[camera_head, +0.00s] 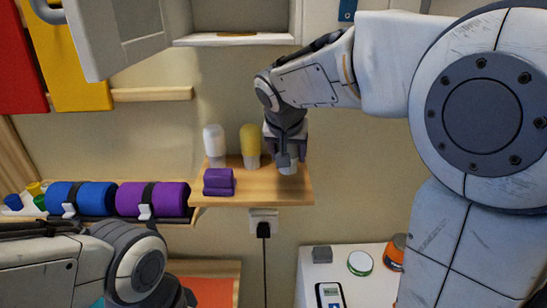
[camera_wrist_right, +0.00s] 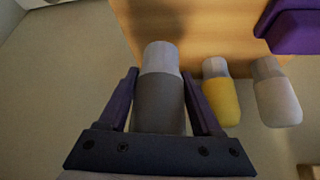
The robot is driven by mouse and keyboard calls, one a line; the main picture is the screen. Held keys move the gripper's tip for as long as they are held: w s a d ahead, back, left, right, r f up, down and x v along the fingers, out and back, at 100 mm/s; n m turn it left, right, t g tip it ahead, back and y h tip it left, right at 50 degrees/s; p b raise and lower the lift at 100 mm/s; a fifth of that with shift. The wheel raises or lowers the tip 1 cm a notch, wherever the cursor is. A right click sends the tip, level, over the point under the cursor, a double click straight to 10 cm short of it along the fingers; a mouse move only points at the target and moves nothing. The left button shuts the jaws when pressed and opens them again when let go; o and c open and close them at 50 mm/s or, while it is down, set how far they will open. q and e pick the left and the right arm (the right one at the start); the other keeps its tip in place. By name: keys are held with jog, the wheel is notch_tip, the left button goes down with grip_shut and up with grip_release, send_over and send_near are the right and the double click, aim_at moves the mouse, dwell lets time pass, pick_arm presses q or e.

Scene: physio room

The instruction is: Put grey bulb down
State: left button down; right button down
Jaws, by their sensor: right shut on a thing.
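My right gripper (camera_head: 287,150) is shut on the grey bulb, which has a dark grey body and a paler end. The pale end of the grey bulb (camera_head: 289,166) shows below the jaws, at the right part of the small wooden shelf (camera_head: 255,191). In the right wrist view, the grey bulb (camera_wrist_right: 160,95) sits between both fingers with its pale end over the wood. I cannot tell whether it touches the shelf. My left gripper (camera_head: 180,297) is only partly in view at the bottom left; its fingertips are hidden.
A yellow bulb (camera_head: 250,144) and a white bulb (camera_head: 214,143) stand on the shelf, left of the gripper. A purple block (camera_head: 219,182) lies at its front left. Blue and purple rolls (camera_head: 152,199) fill the rack on the left. An open cabinet door (camera_head: 122,32) hangs above.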

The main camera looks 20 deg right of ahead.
notch_tip(320, 180, down, 3)
jog(key=shift+f+p, duration=0.2)
jog(key=shift+p, duration=0.2)
jog(key=shift+f, duration=0.1)
jog(key=shift+f, duration=0.1)
jog(key=shift+f+b, duration=0.1)
jog(key=shift+b, duration=0.2)
jog(key=shift+c, duration=0.3)
grip_release()
jog(key=shift+s, duration=0.1)
